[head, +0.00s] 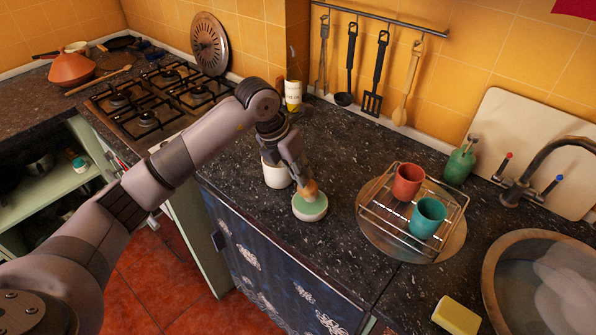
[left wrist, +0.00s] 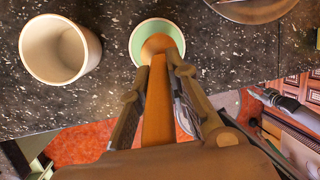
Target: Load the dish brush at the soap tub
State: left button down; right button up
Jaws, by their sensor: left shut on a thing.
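The soap tub (head: 310,212) is a low round pale tub with green inside, standing near the counter's front edge. It also shows in the left wrist view (left wrist: 139,42). My left gripper (head: 306,178) is above the tub, pointing down, and is shut on the dish brush (left wrist: 157,105). The brush has an orange-brown handle between the fingers. Its lower end (head: 311,190) is at the tub's opening, over the green; whether it touches the soap I cannot tell. The bristles are hidden. My right gripper is not in view.
An empty white cup (head: 275,175) stands close left of the tub. To the right, a wire rack (head: 398,222) on a round tray holds a red cup (head: 408,181) and a teal cup (head: 428,217). A yellow sponge (head: 457,316) lies by the sink (head: 500,262). The stove is at the left.

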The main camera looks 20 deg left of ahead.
pick_arm(q)
jog(key=shift+f+b, duration=0.5)
jog(key=shift+f, duration=0.15)
dwell(0.4)
jog(key=shift+f, duration=0.1)
dwell(0.3)
jog(key=shift+s+f+b, duration=0.1)
jog(key=shift+f+b, duration=0.05)
jog(key=shift+b, duration=0.15)
dwell(0.8)
notch_tip(320, 180, up, 2)
jog(key=shift+r+p, duration=0.1)
jog(key=shift+p, duration=0.55)
jog(key=shift+r+p, duration=1.45)
jog(key=shift+r, duration=1.1)
